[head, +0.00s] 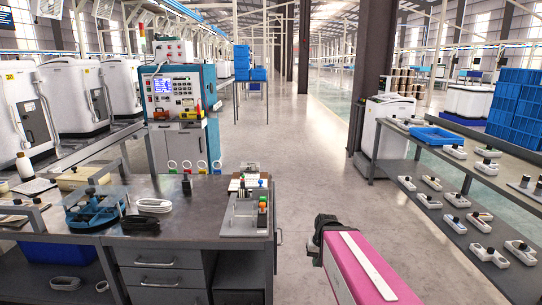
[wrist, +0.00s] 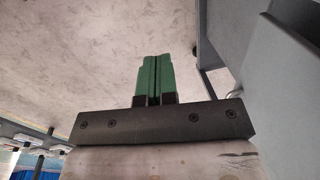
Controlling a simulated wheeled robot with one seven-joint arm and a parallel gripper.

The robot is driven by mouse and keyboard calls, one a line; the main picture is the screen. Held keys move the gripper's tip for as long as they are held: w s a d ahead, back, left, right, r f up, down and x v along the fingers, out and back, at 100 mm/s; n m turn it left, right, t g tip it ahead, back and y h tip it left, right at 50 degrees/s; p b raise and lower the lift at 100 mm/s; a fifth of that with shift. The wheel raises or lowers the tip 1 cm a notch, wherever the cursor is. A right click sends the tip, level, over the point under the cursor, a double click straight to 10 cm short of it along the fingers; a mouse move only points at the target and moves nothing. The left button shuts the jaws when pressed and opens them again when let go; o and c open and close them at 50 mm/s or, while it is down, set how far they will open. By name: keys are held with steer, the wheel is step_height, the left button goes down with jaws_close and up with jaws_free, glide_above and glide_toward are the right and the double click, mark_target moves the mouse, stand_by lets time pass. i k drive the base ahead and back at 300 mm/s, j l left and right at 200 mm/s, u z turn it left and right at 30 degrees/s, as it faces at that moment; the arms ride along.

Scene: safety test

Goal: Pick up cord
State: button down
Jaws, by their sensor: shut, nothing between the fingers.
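A white coiled loop that looks like a cord (head: 154,205) lies on the dark workbench top (head: 190,195) in the head view, right of a blue round fixture. My gripper (head: 318,238) is to the right of the bench, over the aisle floor and well apart from the cord. The wrist view shows its green fingers (wrist: 154,78) pressed together with nothing between them. The cord is not seen in the wrist view.
On the bench stand the blue fixture (head: 95,208), a black cylinder (head: 187,184) and a grey tray (head: 245,215) with coloured knobs. Drawers (head: 155,277) are below. A shelf of white devices (head: 455,222) stands right. The middle aisle floor (head: 300,130) is clear.

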mark_target(156, 204)
steer(key=k+l, duration=0.3)
steer(key=l, duration=0.2)
steer(key=j+u, duration=0.1)
steer(key=u, duration=1.25)
steer(key=i+u, duration=0.2)
steer(key=i, duration=0.2)
steer(key=k, duration=0.25)
